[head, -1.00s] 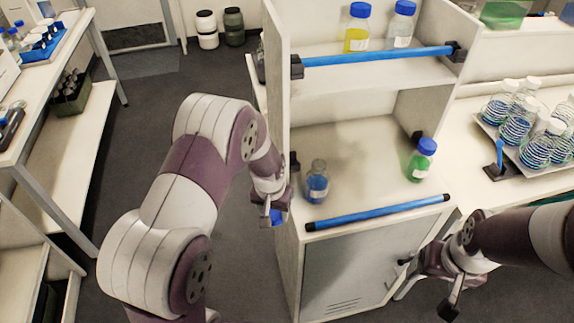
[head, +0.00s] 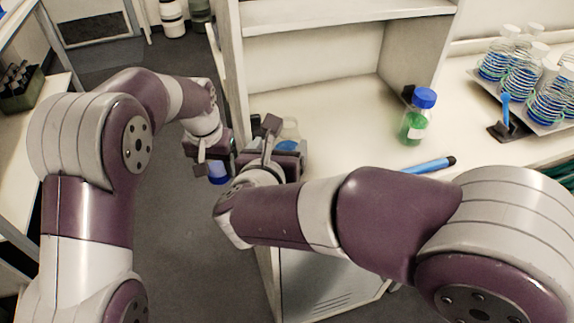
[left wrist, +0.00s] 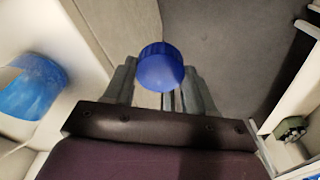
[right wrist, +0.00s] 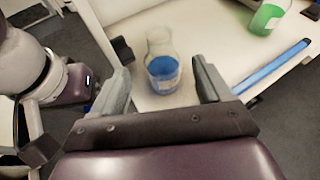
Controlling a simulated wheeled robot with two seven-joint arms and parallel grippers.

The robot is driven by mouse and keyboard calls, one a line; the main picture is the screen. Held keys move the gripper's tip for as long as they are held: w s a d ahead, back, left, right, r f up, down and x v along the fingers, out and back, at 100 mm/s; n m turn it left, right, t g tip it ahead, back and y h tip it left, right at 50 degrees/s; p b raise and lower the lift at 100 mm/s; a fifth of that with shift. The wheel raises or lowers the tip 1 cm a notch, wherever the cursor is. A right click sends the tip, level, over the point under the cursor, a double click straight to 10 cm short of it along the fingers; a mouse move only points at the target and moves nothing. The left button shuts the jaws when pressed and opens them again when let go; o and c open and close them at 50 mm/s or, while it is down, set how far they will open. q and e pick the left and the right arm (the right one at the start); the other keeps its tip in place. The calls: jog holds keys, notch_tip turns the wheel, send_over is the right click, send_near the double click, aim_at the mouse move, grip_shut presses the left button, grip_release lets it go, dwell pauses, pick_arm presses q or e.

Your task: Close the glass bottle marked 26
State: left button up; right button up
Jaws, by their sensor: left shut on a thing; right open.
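My left gripper (head: 210,160) is shut on a blue cap (head: 218,172), held left of the cabinet over the floor; the cap also shows between the fingers in the left wrist view (left wrist: 160,68). An open glass bottle with blue liquid (right wrist: 163,72) stands upright on the cabinet's lower shelf. In the head view it is mostly hidden behind my right gripper (head: 272,140). My right gripper is open and empty, with the bottle ahead between its spread fingers in the right wrist view (right wrist: 160,90). I cannot read the number 26 on any bottle.
A capped bottle of green liquid (head: 414,118) stands at the right of the shelf. A blue bar (head: 430,165) runs along the shelf's front edge. A tray of several bottles (head: 545,122) and a blue-handled item (head: 506,115) are on the counter at right. The shelf's middle is clear.

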aim_at(288, 137)
pick_arm(q)
jog(key=shift+r, duration=0.1)
jog(key=shift+w, duration=0.1)
pick_arm(e)
jog(key=shift+s+f+m+h, duration=0.2)
jog(key=shift+s+m+h, duration=0.1)
jog(key=shift+m, duration=0.5)
pick_arm(q)
jog(key=shift+r+p, duration=0.5)
jog(key=shift+p, duration=0.1)
pick_arm(e)
jog(key=x, duration=0.6)
jog(key=shift+w+d+f, duration=0.1)
jog(key=shift+w+f, duration=0.05)
jog(key=shift+w, duration=0.2)
